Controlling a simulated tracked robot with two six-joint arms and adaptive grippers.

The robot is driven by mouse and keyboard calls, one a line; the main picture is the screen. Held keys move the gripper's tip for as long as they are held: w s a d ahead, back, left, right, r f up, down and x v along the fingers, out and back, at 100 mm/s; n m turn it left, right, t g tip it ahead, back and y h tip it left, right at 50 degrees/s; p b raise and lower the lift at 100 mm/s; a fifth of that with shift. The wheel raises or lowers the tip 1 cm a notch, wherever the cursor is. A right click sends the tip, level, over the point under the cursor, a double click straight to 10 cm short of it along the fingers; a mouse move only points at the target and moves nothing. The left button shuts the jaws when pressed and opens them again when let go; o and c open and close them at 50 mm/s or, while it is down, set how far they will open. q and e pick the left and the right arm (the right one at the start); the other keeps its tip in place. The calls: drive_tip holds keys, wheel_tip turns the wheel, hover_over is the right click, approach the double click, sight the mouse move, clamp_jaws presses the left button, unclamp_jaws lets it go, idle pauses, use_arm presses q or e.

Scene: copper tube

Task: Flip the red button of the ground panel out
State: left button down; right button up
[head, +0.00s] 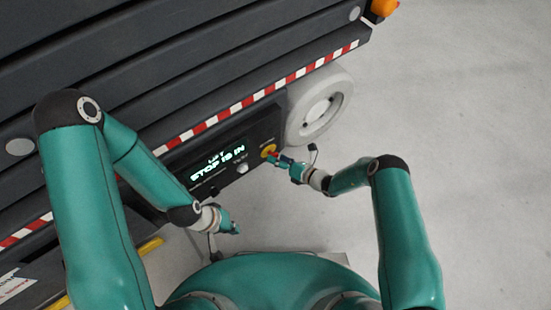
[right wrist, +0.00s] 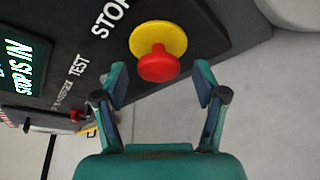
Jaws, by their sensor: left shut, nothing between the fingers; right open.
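The red button (right wrist: 158,66) sits in front of a round yellow plate (right wrist: 172,34) on the dark ground panel (right wrist: 205,40), beside the printed word STOP. My right gripper (right wrist: 160,84) is open, with one finger to each side of the button; neither finger visibly touches it. In the head view the right gripper (head: 283,161) is close to the panel and partly hides the button. The panel's display (head: 218,163) reads "STOP IS IN" in its lower line. My left gripper (head: 231,227) is shut and empty, below and left of the button, apart from the panel.
A pale wheel (head: 320,105) stands right of the panel. A red-and-white striped edge (head: 270,92) runs above it. A silver knob (head: 243,168) sits between display and button. A small red knob (right wrist: 78,115) shows at lower left in the wrist view. Grey floor (head: 460,120) is clear at right.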

drive_tip(key=shift+x, duration=1.2)
